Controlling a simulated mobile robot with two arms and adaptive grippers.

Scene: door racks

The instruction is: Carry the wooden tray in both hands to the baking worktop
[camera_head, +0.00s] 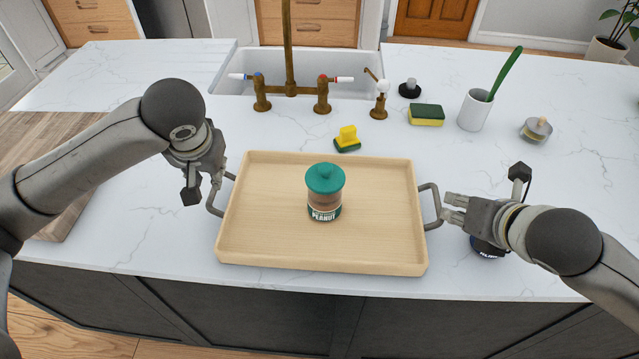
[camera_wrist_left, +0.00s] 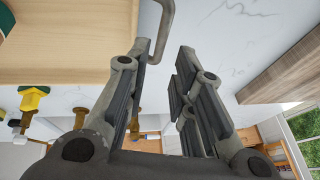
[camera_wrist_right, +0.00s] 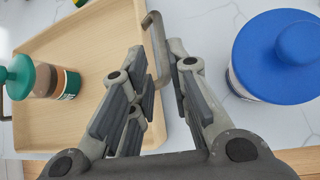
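The wooden tray (camera_head: 385,245) rests on the white marble counter, with a metal handle at each short end. My left gripper (camera_head: 218,183) is at the tray's left handle (camera_head: 212,203). In the left wrist view its fingers (camera_wrist_left: 165,65) are apart, with the handle (camera_wrist_left: 162,25) reaching into the gap. My right gripper (camera_head: 448,207) is at the right handle (camera_head: 434,195). In the right wrist view its fingers (camera_wrist_right: 158,60) are apart, with the handle (camera_wrist_right: 154,35) between them. The baking worktop cannot be identified.
A green-lidded peanut jar (camera_head: 325,190) stands upright on the tray. A blue-lidded jar (camera_wrist_right: 280,55) stands beside the right gripper. Sponges (camera_head: 426,115), a white cup (camera_head: 474,110) and the sink (camera_head: 270,65) lie behind. A wooden board (camera_head: 65,215) is at left.

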